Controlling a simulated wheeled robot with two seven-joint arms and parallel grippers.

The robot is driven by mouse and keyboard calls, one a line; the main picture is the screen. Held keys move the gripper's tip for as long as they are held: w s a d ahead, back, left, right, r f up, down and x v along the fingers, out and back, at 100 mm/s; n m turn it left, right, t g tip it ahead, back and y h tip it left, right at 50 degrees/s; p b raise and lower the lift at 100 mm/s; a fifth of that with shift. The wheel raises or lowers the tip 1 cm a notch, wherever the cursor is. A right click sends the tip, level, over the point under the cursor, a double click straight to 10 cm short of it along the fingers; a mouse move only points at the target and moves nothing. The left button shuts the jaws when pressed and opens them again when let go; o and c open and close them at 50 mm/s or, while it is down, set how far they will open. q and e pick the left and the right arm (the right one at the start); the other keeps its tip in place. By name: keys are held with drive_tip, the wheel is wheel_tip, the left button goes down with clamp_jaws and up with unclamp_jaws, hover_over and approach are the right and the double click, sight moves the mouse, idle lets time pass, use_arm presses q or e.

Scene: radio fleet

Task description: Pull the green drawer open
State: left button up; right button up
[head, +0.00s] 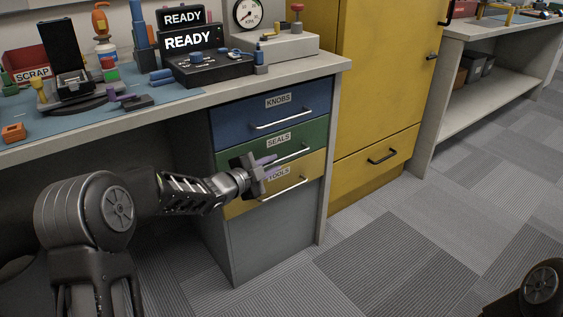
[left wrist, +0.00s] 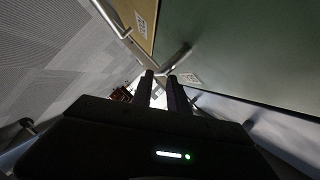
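The green drawer (head: 230,155), labelled SEALS, sits between the blue and yellow drawers. Its front looks flush with theirs, so it appears shut. Its bar handle (head: 295,154) is partly hidden by my left gripper (head: 270,167), which is at the handle's left part. In the left wrist view, the green front (left wrist: 245,40) fills the upper right, and the handle (left wrist: 177,56) runs down to the fingertips of my left gripper (left wrist: 161,76). The two fingers are apart with a gap between them. Contact with the handle cannot be told. My right gripper is not in view.
The blue KNOBS drawer (head: 240,120) is above and the yellow TOOLS drawer (head: 240,206) below, each with a bar handle. A workbench top (head: 330,65) overhangs them. A yellow cabinet (head: 380,90) stands to the right. The carpet floor (head: 390,260) in front is clear.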

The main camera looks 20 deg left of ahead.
sight(278, 161)
use_arm(q)
drive_tip(key=b+x, duration=0.1)
drive_tip(key=x, duration=0.4)
drive_tip(key=shift+w, duration=0.1)
clamp_jaws()
drive_tip(key=shift+f, duration=0.1)
idle(1.2)
